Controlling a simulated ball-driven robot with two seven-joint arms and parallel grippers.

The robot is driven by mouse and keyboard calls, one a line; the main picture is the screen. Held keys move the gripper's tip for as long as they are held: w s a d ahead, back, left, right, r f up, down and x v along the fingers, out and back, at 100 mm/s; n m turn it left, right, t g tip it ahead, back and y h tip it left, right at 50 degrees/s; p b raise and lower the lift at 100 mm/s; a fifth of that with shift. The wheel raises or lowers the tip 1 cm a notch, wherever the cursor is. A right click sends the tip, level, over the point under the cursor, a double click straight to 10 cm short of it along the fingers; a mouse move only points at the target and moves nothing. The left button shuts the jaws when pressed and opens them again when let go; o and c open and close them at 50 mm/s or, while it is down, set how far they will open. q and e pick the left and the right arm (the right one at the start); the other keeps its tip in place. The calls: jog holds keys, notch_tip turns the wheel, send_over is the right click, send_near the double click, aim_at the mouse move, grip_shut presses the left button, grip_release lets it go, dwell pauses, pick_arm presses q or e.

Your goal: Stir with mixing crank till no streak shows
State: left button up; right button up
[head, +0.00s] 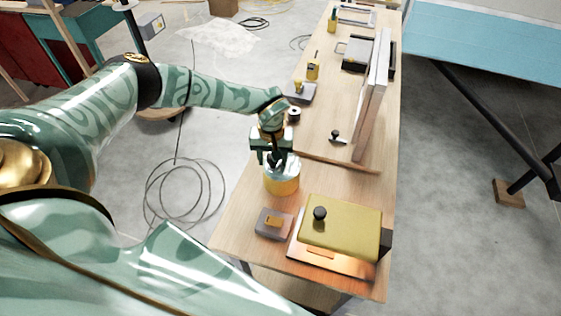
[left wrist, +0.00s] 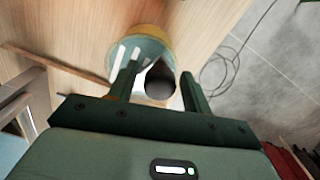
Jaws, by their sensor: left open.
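My left gripper (head: 275,160) is open, just above a yellow can with a pale top (head: 282,184) near the table's front left edge. In the left wrist view the two fingers of the left gripper (left wrist: 160,78) are spread, and the can (left wrist: 152,36) lies beyond them. A dark rounded knob (left wrist: 160,88) shows between the fingers, apart from both in the picture. It may be the grip of the mixing crank, but I cannot tell. The can's contents and any streak are hidden. My right gripper is not in view.
A yellow-topped box with a black knob (head: 345,227) and a small grey block (head: 273,223) stand at the table's near end. A thin wooden strip (head: 338,162) and an upright panel (head: 372,95) lie beyond the can. Cables (head: 185,190) coil on the floor at left.

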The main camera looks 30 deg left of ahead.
pick_arm(q)
jog(key=shift+r+p, duration=2.15)
jog(key=shift+r, duration=0.35)
notch_tip(320, 180, up, 16)
